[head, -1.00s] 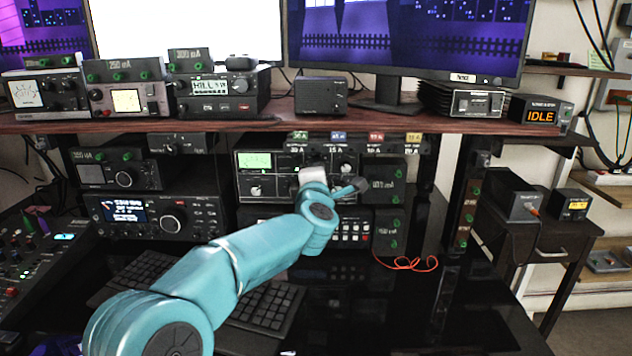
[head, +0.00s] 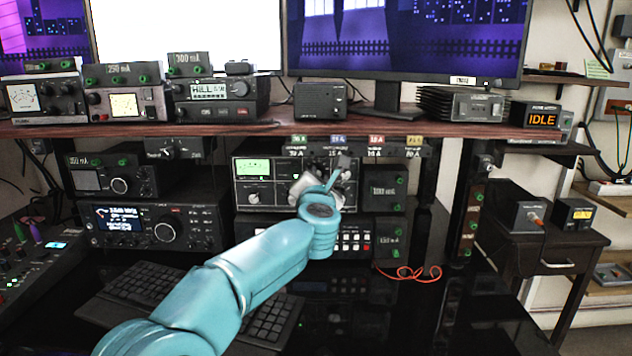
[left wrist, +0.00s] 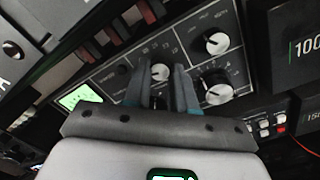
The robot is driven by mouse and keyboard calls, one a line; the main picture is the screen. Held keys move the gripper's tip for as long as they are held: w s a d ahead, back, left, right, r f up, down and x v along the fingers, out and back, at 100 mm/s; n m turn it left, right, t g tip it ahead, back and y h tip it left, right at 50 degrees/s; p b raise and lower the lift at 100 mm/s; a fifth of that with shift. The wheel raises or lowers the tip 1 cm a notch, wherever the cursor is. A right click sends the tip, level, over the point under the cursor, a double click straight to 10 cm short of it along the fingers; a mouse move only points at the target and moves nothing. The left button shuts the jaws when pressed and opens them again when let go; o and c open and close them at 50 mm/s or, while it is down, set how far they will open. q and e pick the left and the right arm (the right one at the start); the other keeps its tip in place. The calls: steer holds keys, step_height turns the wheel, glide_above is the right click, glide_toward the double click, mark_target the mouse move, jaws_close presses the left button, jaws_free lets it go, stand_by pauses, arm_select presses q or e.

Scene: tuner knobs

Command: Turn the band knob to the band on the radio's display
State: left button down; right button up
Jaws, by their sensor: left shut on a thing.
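The tuner (head: 251,190) is a dark-faced box with a lit green meter, under the shelf at centre. My left gripper (head: 303,184) is in front of its panel and covers part of it. In the left wrist view, the two fingers of my left gripper (left wrist: 162,68) stand on either side of a small white-faced knob (left wrist: 159,72) with small numbers around it, and are shut on it. Two larger knobs (left wrist: 216,43) sit to its right. The radio (head: 150,225) with a blue display (head: 120,216) stands left of the tuner; its text is too small to read surely. My right gripper is not in view.
Dark boxes with green terminals (head: 383,187) stand right of the tuner. Coloured tags (head: 337,140) hang along the shelf edge above it. A keyboard (head: 262,312) lies below my left arm. A red cable (head: 415,271) lies on the glossy desk at right.

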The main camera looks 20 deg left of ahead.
arm_select(q)
steer(key=shift+r, duration=0.25)
steer(key=c, duration=1.2)
jaws_free()
steer(key=shift+o, duration=1.4)
steer(key=shift+f, duration=0.15)
steer(key=b+v, duration=0.2)
steer(key=v, duration=1.4)
steer(key=shift+s, duration=0.15)
